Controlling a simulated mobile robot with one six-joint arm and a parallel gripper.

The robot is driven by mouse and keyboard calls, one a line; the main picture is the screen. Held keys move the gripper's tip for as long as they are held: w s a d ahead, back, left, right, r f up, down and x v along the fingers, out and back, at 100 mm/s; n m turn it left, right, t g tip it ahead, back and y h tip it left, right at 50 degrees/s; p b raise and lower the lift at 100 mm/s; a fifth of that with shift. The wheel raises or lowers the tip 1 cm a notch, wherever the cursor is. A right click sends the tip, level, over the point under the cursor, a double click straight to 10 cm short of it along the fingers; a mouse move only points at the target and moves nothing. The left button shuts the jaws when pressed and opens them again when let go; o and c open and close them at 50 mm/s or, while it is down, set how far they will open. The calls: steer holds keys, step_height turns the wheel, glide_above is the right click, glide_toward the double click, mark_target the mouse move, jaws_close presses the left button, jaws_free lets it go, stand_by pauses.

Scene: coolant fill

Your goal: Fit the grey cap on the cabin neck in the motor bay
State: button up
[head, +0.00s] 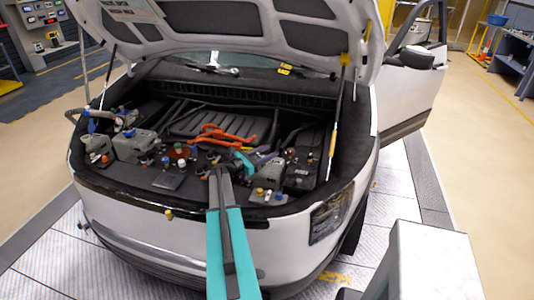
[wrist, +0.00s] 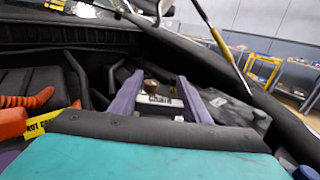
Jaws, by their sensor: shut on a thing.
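My gripper (head: 265,157) reaches over the front right part of the open motor bay. Its two purple fingers also show in the wrist view (wrist: 160,82), apart from each other and shut on the grey cap. The cap itself cannot be clearly made out there. A white label reading "CABIN" (wrist: 158,100) shows between the fingers. A small brownish, round-topped piece, apparently the cabin neck (wrist: 152,87), stands just above the label in the picture. I cannot tell whether the cap touches the neck.
Orange cables (head: 215,136) lie left of my gripper. Several reservoirs with coloured caps stand at the bay's left, one a grey tank (head: 135,146). A dark box (head: 300,170) stands right of my gripper. The raised hood (head: 230,22) and a prop strut (head: 335,115) bound the space.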

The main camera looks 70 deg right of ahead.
steer(key=shift+s+a+f+m+g+y, duration=0.1)
steer(key=shift+s+m+g+y, duration=0.05)
steer(key=shift+m+g+y, duration=0.4)
steer(key=shift+s+a+f+m+g+y, duration=0.1)
steer(key=shift+m+g+y, duration=0.35)
steer(key=shift+g, duration=0.2)
steer(key=shift+y, duration=0.3)
steer(key=o, duration=1)
steer(key=shift+r, duration=0.15)
steer(key=shift+a, duration=0.1)
steer(key=b+v, duration=0.5)
steer(key=v, duration=0.8)
steer(key=shift+w+a, duration=0.2)
steer(key=shift+w, duration=0.05)
